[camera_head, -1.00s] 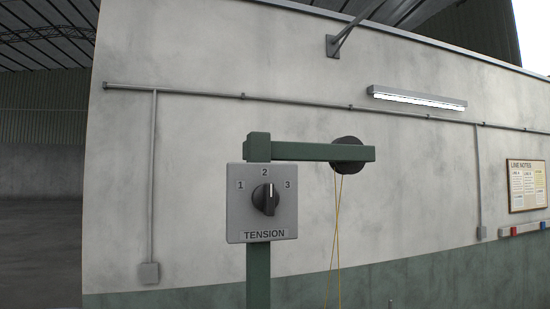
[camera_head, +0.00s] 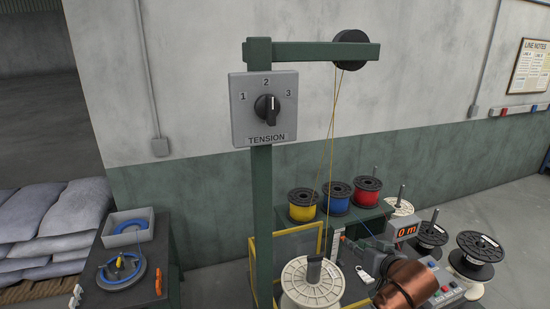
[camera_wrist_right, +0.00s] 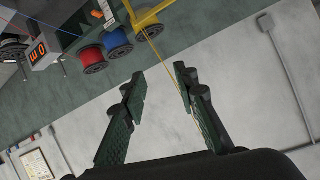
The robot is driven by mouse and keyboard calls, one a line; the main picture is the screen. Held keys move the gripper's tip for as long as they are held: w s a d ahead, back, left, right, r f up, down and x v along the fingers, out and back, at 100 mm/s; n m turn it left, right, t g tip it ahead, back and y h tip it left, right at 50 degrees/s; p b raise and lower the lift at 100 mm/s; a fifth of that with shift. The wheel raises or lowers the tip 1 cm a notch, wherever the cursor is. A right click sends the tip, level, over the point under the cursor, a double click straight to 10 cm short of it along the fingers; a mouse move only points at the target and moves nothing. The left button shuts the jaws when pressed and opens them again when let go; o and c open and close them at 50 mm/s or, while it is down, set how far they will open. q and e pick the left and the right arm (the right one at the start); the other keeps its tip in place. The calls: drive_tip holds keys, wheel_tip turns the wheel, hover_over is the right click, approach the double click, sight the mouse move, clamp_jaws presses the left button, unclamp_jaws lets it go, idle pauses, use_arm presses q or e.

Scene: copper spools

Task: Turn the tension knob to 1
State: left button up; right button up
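The tension knob (camera_head: 267,109) is a black round dial with a raised grip on a grey plate (camera_head: 245,125) marked 1, 2, 3 and TENSION. Its grip stands nearly upright, with the pale mark at the top, towards 2. The plate is fixed to a green post (camera_head: 261,190). Nothing touches the knob. My right gripper (camera_wrist_right: 160,80) shows in the right wrist view with its two dark fingers apart and nothing between them. The knob is not in that view.
A yellow thread (camera_head: 332,130) hangs from the black pulley (camera_head: 350,50). A side table (camera_head: 165,265) is at left. Space around the knob looks clear.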

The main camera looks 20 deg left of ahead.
drive_tip(key=s+a+r+n+t+y+p, duration=0.1)
drive_tip(key=s+a+r, duration=0.3)
drive_tip(key=r, duration=0.6)
drive_tip(key=s+a+r+n+y, duration=0.1)
drive_tip(key=s+a+r, duration=0.2)
drive_tip(key=r, duration=0.7)
drive_tip(key=s+a+r+t+p, duration=0.1)
drive_tip(key=s+a+r, duration=0.3)
drive_tip(key=r, duration=0.6)
drive_tip(key=n+t+y+p, duration=0.1)
drive_tip(key=n+y+p, duration=0.1)
drive_tip(key=p, duration=0.3)
approach(273, 98)
drive_tip(key=x, duration=0.8)
drive_tip(key=shift+w+a+r, duration=0.1)
drive_tip(key=shift+w+a, duration=0.3)
drive_tip(key=shift+w, duration=0.15)
drive_tip(key=shift+c, duration=0.3)
clamp_jaws()
